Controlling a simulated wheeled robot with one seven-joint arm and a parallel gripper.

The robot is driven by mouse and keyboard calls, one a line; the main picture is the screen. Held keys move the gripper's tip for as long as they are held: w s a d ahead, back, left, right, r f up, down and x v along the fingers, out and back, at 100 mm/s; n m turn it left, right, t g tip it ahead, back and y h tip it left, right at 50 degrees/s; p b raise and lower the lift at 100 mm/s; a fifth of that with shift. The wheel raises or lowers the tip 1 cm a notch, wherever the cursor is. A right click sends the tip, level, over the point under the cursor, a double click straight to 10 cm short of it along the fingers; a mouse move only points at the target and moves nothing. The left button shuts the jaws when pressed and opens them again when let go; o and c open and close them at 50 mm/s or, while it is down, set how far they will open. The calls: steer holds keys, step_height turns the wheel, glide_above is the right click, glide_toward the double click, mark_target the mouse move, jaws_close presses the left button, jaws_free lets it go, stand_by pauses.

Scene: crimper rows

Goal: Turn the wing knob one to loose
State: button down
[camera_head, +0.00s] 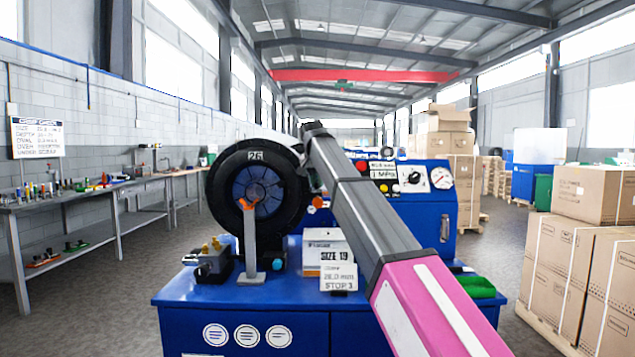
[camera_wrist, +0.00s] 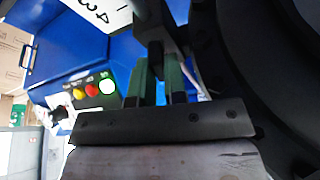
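In the wrist view my gripper (camera_wrist: 158,70) shows two greenish fingers with a gap between them. A dark grey part (camera_wrist: 155,48) stands at the fingertips, partly between them. It may be the wing knob, but I cannot tell, nor whether the fingers press on it. In the head view my arm hides the gripper's tips, at the right edge of the big black ring (camera_head: 256,153) marked 26. An orange piece (camera_head: 318,202) shows just left of my arm. Another orange winged piece (camera_head: 247,203) sits on a grey post before the ring.
The blue machine base (camera_head: 260,300) carries a SIZE 19 box (camera_head: 326,240) and a STOP 3 card (camera_head: 338,278). A blue control panel (camera_head: 400,175) with buttons and a gauge stands behind. Cartons (camera_head: 560,260) stand right, a workbench (camera_head: 85,206) left.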

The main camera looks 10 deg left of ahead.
steer(key=shift+n+y, duration=0.6)
steer(key=shift+n, duration=0.9)
steer(key=c, duration=1.2)
jaws_free()
steer(key=shift+o, duration=0.2)
steer(key=v, duration=1)
steer(key=shift+r, duration=0.4)
steer(key=shift+s+d, duration=0.1)
steer(key=shift+s, duration=0.05)
